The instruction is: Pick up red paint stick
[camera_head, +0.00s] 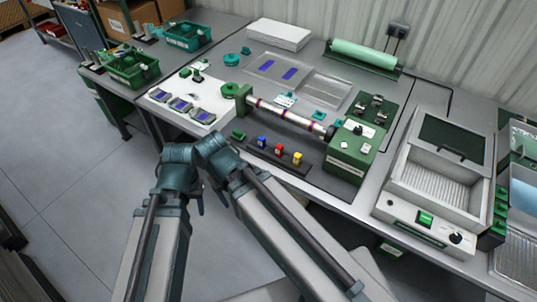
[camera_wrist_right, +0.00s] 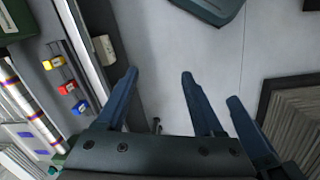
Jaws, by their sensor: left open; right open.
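The red paint stick (camera_head: 279,150) is a small upright block on the dark strip at the front of the bench, between the blue stick (camera_head: 262,142) and the yellow stick (camera_head: 297,158). In the right wrist view the red stick (camera_wrist_right: 66,87) lies left of my right gripper (camera_wrist_right: 160,73), which is open and empty, apart from the stick, with floor between its fingers. My left gripper (camera_head: 201,206) is open, mostly hidden behind my arm links, and left of the sticks. My right gripper is hard to make out in the head view.
A striped roller (camera_head: 285,115) joins green end blocks behind the sticks. A white machine (camera_head: 430,180) stands at the right. Green baskets (camera_head: 132,68) and a white board with small blocks (camera_head: 190,100) are at the left. The floor (camera_head: 70,160) left of the bench is clear.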

